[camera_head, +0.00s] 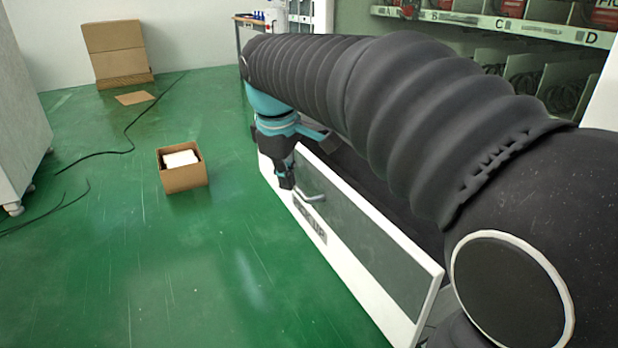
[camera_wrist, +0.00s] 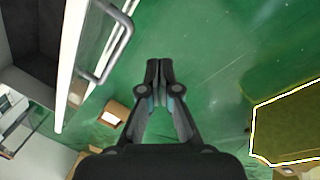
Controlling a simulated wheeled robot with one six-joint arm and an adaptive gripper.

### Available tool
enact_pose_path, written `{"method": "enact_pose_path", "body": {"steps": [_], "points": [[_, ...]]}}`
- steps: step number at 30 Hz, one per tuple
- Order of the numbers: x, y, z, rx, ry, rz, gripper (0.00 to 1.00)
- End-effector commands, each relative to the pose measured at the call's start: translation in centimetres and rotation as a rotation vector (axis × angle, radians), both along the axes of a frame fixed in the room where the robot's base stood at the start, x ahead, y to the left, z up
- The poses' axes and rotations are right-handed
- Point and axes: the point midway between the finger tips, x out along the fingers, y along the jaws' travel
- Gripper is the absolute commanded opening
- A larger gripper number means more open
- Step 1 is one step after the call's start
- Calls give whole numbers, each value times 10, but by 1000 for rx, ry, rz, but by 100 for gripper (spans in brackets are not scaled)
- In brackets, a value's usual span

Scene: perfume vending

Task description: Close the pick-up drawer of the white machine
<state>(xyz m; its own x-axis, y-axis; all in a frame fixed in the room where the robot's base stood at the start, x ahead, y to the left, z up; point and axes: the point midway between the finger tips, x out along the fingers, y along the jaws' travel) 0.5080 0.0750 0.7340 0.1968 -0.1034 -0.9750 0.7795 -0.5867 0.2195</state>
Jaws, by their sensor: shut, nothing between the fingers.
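The white machine's pick-up drawer stands pulled out, its white-framed grey front (camera_head: 375,245) facing the open floor. In the wrist view the drawer front (camera_wrist: 72,50) runs down the left side, with the dark drawer inside (camera_wrist: 30,75) behind it. A grey bar handle (camera_head: 312,196) is on the front and also shows in the wrist view (camera_wrist: 108,45). My gripper (camera_head: 287,182) points down at the far part of the front, near the handle. In the wrist view my gripper (camera_wrist: 159,66) has its fingertips together, empty, on the floor side, apart from the handle.
An open cardboard box (camera_head: 185,178) with something white inside stands on the green floor. Larger cartons (camera_head: 117,52) stand by the back wall, and black cables (camera_head: 120,150) lie at left. Machine shelves (camera_head: 510,45) are at upper right. Floor before the drawer is clear.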

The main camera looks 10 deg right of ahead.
Motion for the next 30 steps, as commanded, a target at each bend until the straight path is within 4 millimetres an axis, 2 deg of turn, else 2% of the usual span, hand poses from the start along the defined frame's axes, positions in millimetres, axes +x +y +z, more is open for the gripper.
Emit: {"method": "enact_pose_path", "body": {"steps": [1,5,9,11,16,22,26,30], "points": [[12,3,6,-38,23,96,0],[25,2,36,-126,89,339,0],[16,-8,74,-198,150,571,0],[10,-11,80,-217,186,655,0],[-2,-16,80,-236,271,819,0],[-2,-17,73,-241,281,868,0],[-1,-21,55,-240,282,867,0],[0,-27,30,-240,282,866,0]]}}
